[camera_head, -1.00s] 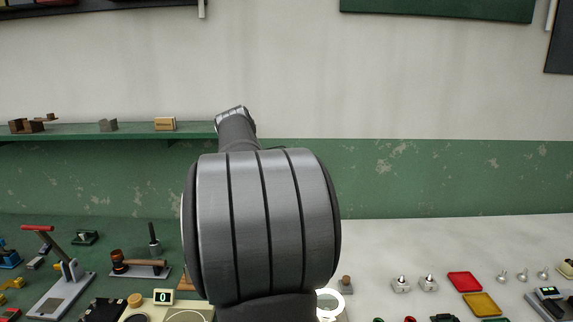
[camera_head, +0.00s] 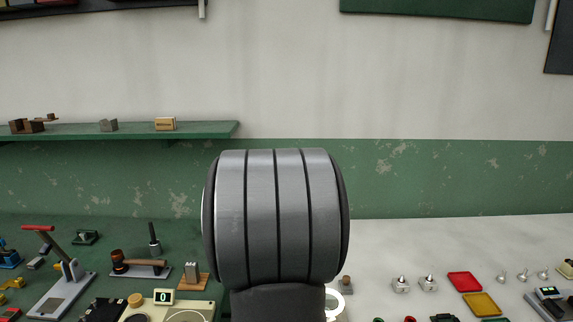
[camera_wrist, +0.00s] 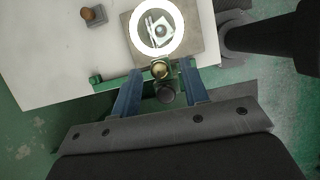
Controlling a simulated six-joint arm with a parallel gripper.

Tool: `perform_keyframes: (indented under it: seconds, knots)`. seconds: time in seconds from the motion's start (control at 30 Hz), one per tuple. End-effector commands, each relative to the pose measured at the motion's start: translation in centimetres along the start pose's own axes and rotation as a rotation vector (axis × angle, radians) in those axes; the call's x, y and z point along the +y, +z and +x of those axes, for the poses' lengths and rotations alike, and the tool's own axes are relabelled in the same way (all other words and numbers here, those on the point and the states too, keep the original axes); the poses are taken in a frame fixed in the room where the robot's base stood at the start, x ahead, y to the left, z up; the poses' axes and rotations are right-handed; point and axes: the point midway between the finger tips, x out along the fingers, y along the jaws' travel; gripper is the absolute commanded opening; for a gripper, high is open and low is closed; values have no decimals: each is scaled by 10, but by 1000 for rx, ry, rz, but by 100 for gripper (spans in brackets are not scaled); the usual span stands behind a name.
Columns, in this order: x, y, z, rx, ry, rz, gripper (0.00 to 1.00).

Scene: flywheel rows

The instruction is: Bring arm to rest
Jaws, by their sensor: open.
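My arm's large grey ribbed joint (camera_head: 277,215) fills the middle of the head view and hides the bench behind it. My gripper is out of sight in the head view. In the wrist view my gripper (camera_wrist: 160,82) shows as two blue fingers spread apart, with nothing held between them. Beyond the fingers are a brass ball-like knob (camera_wrist: 160,70) and a green part (camera_wrist: 105,82) at the bench edge. A bright white ring (camera_wrist: 157,27) surrounds a small pale item on a grey-brown plate.
A green shelf (camera_head: 80,132) with small blocks runs along the wall at left. A lever press (camera_head: 62,275), a gavel-like tool (camera_head: 135,266) and a counter (camera_head: 163,297) stand on the left bench. Red (camera_head: 465,281) and yellow (camera_head: 481,304) trays lie at right.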

Motion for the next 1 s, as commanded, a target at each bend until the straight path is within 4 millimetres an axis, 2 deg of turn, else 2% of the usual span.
perform_keyframes:
  seconds: [0.3,1.0]
  knots:
    - [-3,0,0,0,111,-266,41]
    - [-17,1,-143,0,114,-270,41]
